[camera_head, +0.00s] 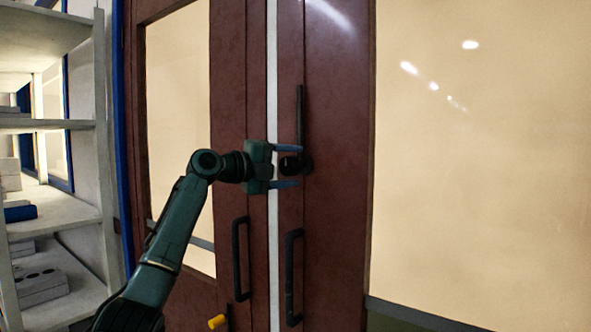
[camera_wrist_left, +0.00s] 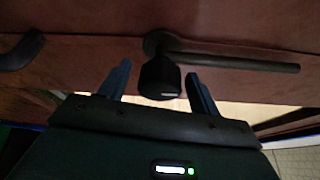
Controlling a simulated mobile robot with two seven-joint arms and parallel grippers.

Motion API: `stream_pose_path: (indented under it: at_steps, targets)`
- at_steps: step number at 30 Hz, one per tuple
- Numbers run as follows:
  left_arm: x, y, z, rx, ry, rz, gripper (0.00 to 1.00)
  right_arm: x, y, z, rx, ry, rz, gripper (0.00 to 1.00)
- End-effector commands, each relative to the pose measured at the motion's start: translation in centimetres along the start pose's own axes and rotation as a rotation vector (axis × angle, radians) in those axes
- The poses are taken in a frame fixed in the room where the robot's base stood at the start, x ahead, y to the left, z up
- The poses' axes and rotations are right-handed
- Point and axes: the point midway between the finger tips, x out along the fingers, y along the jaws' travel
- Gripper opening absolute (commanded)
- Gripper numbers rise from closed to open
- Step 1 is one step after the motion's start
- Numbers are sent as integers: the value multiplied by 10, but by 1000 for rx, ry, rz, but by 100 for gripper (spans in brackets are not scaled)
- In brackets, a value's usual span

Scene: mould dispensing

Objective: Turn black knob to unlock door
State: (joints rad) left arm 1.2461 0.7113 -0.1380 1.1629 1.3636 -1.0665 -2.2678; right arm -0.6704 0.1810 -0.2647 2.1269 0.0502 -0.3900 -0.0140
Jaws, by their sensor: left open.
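The black knob (camera_head: 304,163) sits on the dark red-brown double door (camera_head: 336,215), just right of the pale strip between the leaves. A long black bar runs straight up from it. My left gripper (camera_head: 288,166) reaches in from the left, its two blue-grey fingers apart, one above and one below the knob. In the left wrist view the black knob (camera_wrist_left: 158,78) stands out from the door between the two open fingers of the left gripper (camera_wrist_left: 160,85), with a gap on each side. Its bar points right there. My right gripper is not in view.
Two black pull handles, the left one (camera_head: 240,259) and the right one (camera_head: 292,277), hang below the knob. A yellow knob (camera_head: 217,322) is at the lower left of the door. White shelves (camera_head: 70,212) with boxes stand at the left.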

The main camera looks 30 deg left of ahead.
Motion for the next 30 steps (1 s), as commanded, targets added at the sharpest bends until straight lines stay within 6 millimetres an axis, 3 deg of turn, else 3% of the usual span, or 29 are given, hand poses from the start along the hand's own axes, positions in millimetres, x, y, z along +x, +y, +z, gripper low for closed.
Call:
stream_pose_path:
  at_steps: [9, 15, 21, 30]
  targets:
    - [-72, 4, 0, 3, -3, 1, 63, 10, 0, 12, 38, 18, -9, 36]
    - [-102, 2, 0, 1, -2, 0, 63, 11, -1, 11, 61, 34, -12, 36]
    - [-112, 0, 0, 2, -1, 0, 63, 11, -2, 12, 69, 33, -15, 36]
    - [-112, 0, 0, 2, -1, 0, 63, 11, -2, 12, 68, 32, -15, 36]
